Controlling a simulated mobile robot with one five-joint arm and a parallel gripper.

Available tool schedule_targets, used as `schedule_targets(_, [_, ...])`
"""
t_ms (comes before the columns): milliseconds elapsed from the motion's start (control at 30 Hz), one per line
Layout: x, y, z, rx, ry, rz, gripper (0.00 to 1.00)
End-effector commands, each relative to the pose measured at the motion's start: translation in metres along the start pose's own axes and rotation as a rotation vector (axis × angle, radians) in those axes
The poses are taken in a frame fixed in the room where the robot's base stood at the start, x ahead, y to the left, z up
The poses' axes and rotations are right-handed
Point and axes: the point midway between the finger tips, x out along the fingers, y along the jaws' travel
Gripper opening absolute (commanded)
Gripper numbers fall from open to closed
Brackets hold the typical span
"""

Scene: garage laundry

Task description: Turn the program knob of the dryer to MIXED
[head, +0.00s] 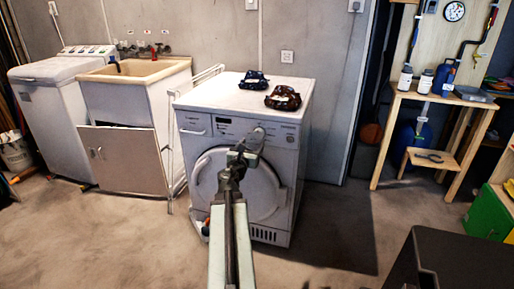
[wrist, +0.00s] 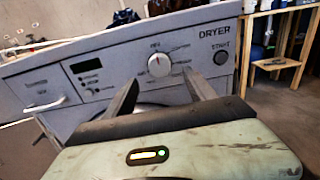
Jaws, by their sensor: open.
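The white dryer (head: 225,160) stands in the middle of the head view, its front panel facing me. Its program knob (wrist: 159,64) is round and pale, with a small red mark near its top, in the wrist view. Labels ring the knob but are too small to read surely. My gripper (wrist: 162,80) is open and empty. Its two fingers point at the panel, one to each side below the knob, and I cannot tell whether they touch it. In the head view my gripper (head: 250,143) covers part of the panel around the knob.
A START button (wrist: 220,57) sits right of the knob, and a dark display (wrist: 85,67) left of it. Two dark patterned bundles (head: 283,98) lie on the dryer top. A drying rack (head: 173,150) leans at its left. A wooden bench (head: 440,98) stands right; floor between is clear.

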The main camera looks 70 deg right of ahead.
Motion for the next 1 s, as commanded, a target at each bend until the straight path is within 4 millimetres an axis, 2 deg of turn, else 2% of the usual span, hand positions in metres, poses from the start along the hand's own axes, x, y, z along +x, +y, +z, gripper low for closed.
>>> schedule_targets(167, [0.010, 0.001, 0.002, 0.004, 0.001, 0.000, 0.64])
schedule_targets(533, [0.073, 0.002, 0.002, 0.007, 0.001, -0.001, 0.64])
schedule_targets(633, [0.079, 0.001, 0.002, 0.007, 0.001, -0.002, 0.64])
schedule_targets(833, [0.078, 0.000, 0.001, 0.008, 0.001, -0.002, 0.64])
schedule_targets(1000, [0.078, 0.000, 0.001, 0.008, 0.002, -0.002, 0.17])
